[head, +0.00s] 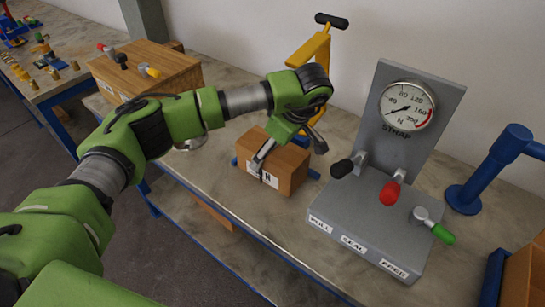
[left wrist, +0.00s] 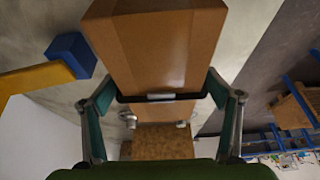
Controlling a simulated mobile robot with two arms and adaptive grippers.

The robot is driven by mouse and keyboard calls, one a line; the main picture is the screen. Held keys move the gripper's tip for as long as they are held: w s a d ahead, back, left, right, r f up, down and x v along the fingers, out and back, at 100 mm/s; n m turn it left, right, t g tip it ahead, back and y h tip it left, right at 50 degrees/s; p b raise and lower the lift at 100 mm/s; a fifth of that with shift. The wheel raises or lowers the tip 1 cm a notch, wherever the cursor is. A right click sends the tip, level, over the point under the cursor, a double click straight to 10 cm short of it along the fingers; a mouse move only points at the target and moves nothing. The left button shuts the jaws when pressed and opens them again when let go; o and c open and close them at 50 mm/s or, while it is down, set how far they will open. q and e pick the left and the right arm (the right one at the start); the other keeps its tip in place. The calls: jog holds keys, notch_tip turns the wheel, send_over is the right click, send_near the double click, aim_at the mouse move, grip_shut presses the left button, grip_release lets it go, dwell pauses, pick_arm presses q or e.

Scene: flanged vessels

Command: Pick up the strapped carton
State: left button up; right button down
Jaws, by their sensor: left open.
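The strapped carton (head: 285,175) is a brown box with a white label. It stands on the bench beneath my left gripper (head: 290,150) in the head view. In the left wrist view the carton (left wrist: 157,45) fills the upper middle, and a black strap (left wrist: 130,98) with a pale metal seal crosses it. My left gripper (left wrist: 160,85) is open, with one finger on each side of the carton. I cannot tell whether either finger touches it. The carton's top is partly hidden by my gripper in the head view. My right gripper is not in view.
A yellow stand (head: 318,50) with a black handle rises behind the carton. A grey strapping console (head: 370,230) with a dial and levers stands close at right. A larger brown box (head: 150,70) is at left. A blue post (head: 465,198) stands farther right.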

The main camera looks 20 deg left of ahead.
pick_arm(q)
jog(key=x, duration=0.3)
jog(key=shift+a+f+p, duration=0.15)
jog(key=shift+a+p, duration=0.05)
jog(key=shift+p, duration=0.2)
jog(key=shift+c, duration=0.4)
jog(key=c, duration=1.9)
jog(key=shift+c, duration=0.3)
